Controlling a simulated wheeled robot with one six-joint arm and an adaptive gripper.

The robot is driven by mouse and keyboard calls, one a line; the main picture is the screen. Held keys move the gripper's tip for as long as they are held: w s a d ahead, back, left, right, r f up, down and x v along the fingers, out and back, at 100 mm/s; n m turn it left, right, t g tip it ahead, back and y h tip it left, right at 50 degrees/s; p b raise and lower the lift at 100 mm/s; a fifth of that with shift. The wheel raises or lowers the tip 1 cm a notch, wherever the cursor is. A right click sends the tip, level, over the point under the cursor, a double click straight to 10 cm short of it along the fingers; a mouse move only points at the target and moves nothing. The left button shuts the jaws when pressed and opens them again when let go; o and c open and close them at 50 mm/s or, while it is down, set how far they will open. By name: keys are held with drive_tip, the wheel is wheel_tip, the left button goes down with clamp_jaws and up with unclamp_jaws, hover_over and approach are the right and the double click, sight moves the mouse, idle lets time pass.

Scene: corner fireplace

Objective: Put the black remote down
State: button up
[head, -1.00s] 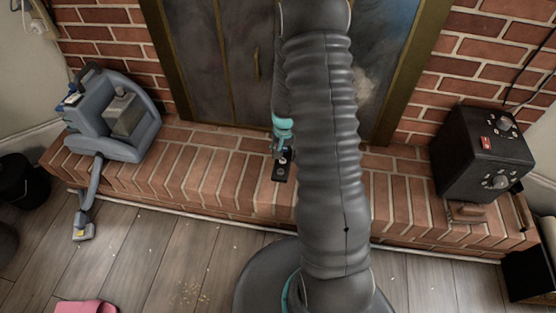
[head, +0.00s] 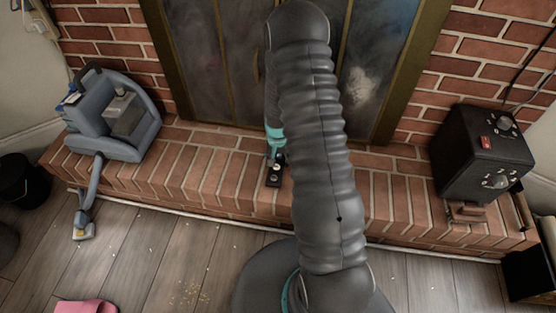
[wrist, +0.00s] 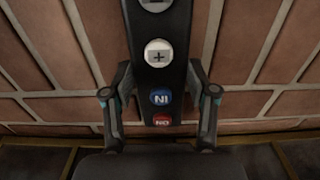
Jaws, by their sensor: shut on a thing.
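The black remote (wrist: 162,78) is between the two fingers of my gripper (wrist: 160,98) in the wrist view, with white, blue and red round buttons on its face. My gripper is shut on its sides. In the head view the remote (head: 274,180) shows small and dark over the brick hearth (head: 215,180), below my gripper (head: 275,160), and my arm covers the area to its right. I cannot tell whether the remote touches the bricks.
A grey carpet cleaner (head: 115,125) stands on the hearth's left side. A black box with dials (head: 480,155) stands at its right end. Fireplace doors (head: 215,70) rise behind. Bare brick lies left of the remote. A pink cloth (head: 86,307) is on the floor.

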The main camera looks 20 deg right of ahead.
drive_tip(key=o, duration=1.3)
wheel_tip(320, 180, up, 12)
wheel_tip(320, 180, up, 10)
drive_tip(key=n+t, duration=0.1)
hover_over(277, 162)
drive_tip(key=s+a, duration=0.2)
drive_tip(key=s+a+r+n+t, duration=0.1)
drive_tip(key=s+a+r, duration=0.15)
drive_tip(key=r, duration=0.25)
drive_tip(key=s+a+r+n+t, duration=0.1)
drive_tip(key=s+r, duration=0.2)
drive_tip(key=r, duration=0.3)
drive_tip(key=shift+s+a+r+n+t, duration=0.65)
drive_tip(key=shift+s+r, duration=1)
drive_tip(key=shift+s, duration=1.35)
drive_tip(key=shift+s+a+r+n+t, duration=0.2)
drive_tip(key=shift+s+a+r+n, duration=0.4)
drive_tip(key=shift+s+a+r, duration=1.6)
drive_tip(key=shift+s+d+r+n+t, duration=0.2)
drive_tip(key=shift+s+r+n+t, duration=0.65)
drive_tip(key=shift+s, duration=2.95)
